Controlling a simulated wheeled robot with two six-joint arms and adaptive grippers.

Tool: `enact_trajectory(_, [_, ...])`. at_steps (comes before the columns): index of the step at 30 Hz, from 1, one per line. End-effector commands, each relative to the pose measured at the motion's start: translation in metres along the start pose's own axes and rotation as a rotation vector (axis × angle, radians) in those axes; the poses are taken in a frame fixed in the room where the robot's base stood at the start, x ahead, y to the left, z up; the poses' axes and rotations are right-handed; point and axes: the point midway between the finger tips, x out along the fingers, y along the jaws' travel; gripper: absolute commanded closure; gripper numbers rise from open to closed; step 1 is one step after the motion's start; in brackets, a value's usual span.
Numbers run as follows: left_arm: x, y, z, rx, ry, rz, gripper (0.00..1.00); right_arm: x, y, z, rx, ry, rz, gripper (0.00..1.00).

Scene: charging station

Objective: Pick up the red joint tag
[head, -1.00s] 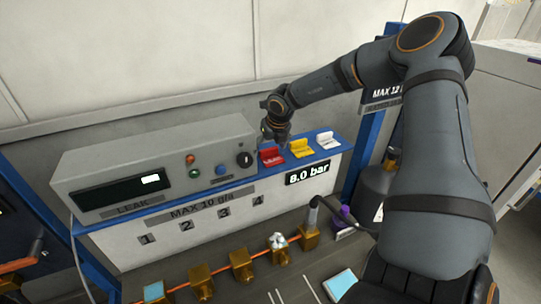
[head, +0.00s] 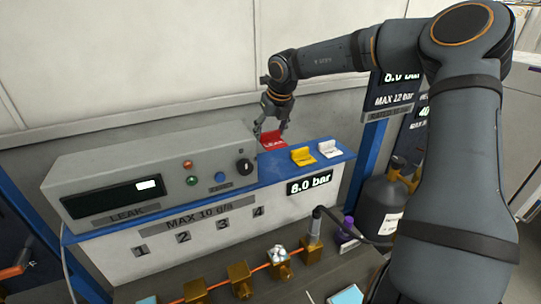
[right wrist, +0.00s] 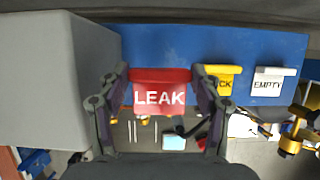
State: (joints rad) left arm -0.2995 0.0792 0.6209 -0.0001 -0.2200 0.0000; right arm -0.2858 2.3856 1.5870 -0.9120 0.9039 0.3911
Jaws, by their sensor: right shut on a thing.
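The red joint tag (head: 271,141), marked LEAK, is at the blue shelf beside the leak tester. My right gripper (head: 271,128) is above the shelf and shut on it. In the right wrist view the red tag (right wrist: 160,92) sits between the two fingers of my right gripper (right wrist: 160,88), its LEAK face towards the camera. The tag looks raised a little off the shelf, but the gap under it is hard to see. My left gripper is not in view.
A yellow tag (head: 303,156) and a white tag (head: 329,149), marked EMPTY in the wrist view, stand to the right on the blue shelf (head: 348,155). The grey leak tester (head: 150,180) stands close on the left. Several brass blocks (head: 240,280) sit below.

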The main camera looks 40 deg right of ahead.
Motion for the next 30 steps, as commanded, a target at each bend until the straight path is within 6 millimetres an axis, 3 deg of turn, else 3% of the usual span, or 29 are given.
enact_trajectory(1, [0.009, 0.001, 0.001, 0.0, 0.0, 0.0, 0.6, -0.01, 0.0, 0.005, 0.001, -0.007, -0.002, 0.56])
enact_trajectory(3, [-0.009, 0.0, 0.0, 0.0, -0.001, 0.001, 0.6, -0.035, 0.0, 0.015, 0.0, -0.002, -0.002, 0.56])
enact_trajectory(6, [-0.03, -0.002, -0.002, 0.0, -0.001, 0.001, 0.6, -0.057, 0.0, 0.024, -0.001, 0.001, 0.0, 0.56])
enact_trajectory(12, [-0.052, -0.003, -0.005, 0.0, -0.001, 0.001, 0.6, -0.077, 0.0, 0.032, 0.0, 0.001, 0.0, 0.56])
enact_trajectory(22, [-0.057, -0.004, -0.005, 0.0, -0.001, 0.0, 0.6, -0.081, 0.0, 0.034, 0.0, 0.001, 0.0, 0.56])
enact_trajectory(30, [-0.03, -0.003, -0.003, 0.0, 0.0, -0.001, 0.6, -0.056, 0.0, 0.023, 0.0, 0.0, 0.0, 0.56])
